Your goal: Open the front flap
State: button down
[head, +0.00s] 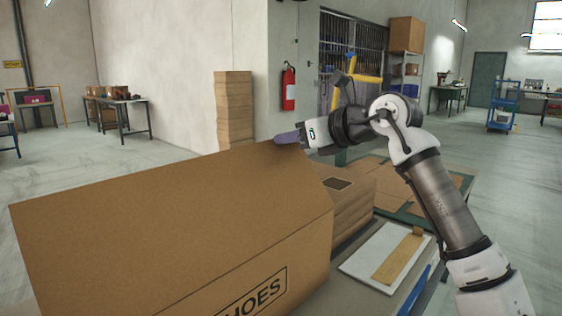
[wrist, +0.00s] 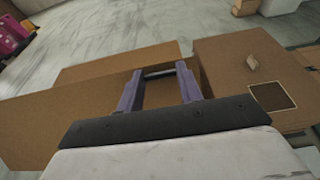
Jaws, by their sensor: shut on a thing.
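A large brown cardboard box (head: 245,292) with SHOES printed on its side stands at the lower left in the head view. A broad flap (head: 165,205) slopes up from the box's near edge and hides the inside from the head view. My gripper (head: 288,138) is at the far right upper corner of this flap. In the wrist view its two purple fingers (wrist: 160,85) stand apart, with cardboard of the box (wrist: 60,125) around and beneath them. It is shut on the flap's edge; the exact contact is hard to make out.
A stack of flat cartons (head: 350,195) stands right of the box. A white board (head: 365,260) with a brown strip lies on the table beside it. A tall carton stack (head: 234,110) and a red extinguisher (head: 288,88) are behind.

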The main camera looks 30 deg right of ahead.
jog(key=s+d+t+y+b, duration=0.2)
jog(key=s+t+b, duration=0.3)
jog(key=s, duration=0.3)
jog(key=s+d+f+t+y+b, duration=0.1)
jog(key=s+d+t+y+b, duration=0.1)
jog(key=s+t+b, duration=0.4)
jog(key=shift+s+d+f+b, duration=0.2)
jog(key=shift+s+d+b, duration=0.65)
jog(key=shift+s+b, duration=0.05)
jog(key=c, duration=0.9)
grip_release()
